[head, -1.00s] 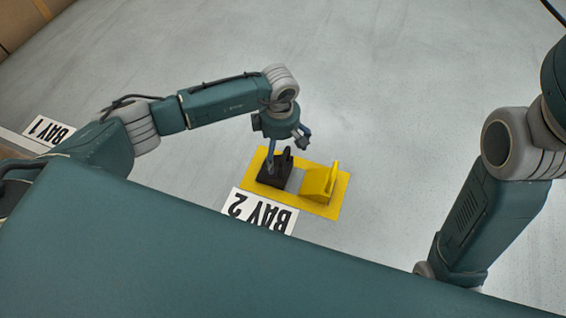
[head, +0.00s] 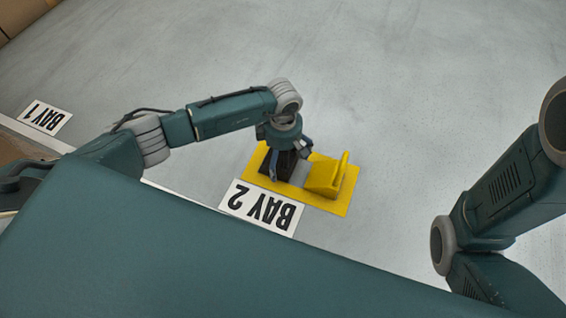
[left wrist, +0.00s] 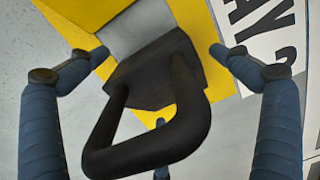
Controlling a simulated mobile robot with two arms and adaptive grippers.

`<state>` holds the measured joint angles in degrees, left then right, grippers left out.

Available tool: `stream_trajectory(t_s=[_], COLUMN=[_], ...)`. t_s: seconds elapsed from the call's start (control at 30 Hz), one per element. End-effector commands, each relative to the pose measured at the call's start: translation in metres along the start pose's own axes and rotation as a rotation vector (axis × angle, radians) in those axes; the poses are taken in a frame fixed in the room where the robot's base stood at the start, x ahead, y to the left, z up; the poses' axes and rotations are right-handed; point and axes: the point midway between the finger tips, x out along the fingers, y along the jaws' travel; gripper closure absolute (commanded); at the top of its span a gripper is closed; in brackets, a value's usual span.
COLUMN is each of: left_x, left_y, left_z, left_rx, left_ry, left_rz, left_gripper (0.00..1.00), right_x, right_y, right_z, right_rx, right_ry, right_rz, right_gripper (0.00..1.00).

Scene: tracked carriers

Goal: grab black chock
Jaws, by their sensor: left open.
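The black chock (head: 283,163) stands on the left part of a yellow floor patch at Bay 2, partly hidden under my left gripper (head: 288,163) in the head view. In the left wrist view the chock (left wrist: 160,72) sits between the open fingers, its looped black handle (left wrist: 165,150) rising toward the camera. My left gripper (left wrist: 160,75) is open, with fingers on both sides of the chock and no clear contact. My right arm shows at the right of the head view, but its gripper is out of the picture.
A yellow chock (head: 325,177) stands close to the right of the black one on the yellow patch (head: 335,207). A Bay 2 sign (head: 261,207) lies in front, and a Bay 1 sign (head: 45,117) lies far left. The grey floor beyond is clear.

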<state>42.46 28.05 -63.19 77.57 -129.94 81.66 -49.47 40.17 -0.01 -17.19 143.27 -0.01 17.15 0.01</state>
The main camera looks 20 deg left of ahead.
Motion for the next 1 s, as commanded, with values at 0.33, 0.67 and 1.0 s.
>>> stream_trajectory(t_s=[0.33, 0.67, 1.0], left_x=[-0.0010, -0.0005, -0.0059], left_y=[0.0001, 0.0009, 0.0022], left_z=[0.0000, 0.0002, 0.0008], left_rx=[0.000, 0.000, 0.001], left_ry=[0.000, -0.001, -0.003], left_rz=[0.001, 0.003, 0.007], left_gripper=[0.40, 0.73, 0.73], right_x=[0.0010, 0.0007, 0.0038], right_y=[0.0000, -0.0001, 0.0006], right_z=[0.0001, 0.0000, 0.0012], right_rx=[0.000, 0.000, 0.000], right_ry=[0.001, 0.001, 0.000], right_rz=[-0.001, -0.001, -0.001], right_gripper=[0.60, 0.60, 0.60])
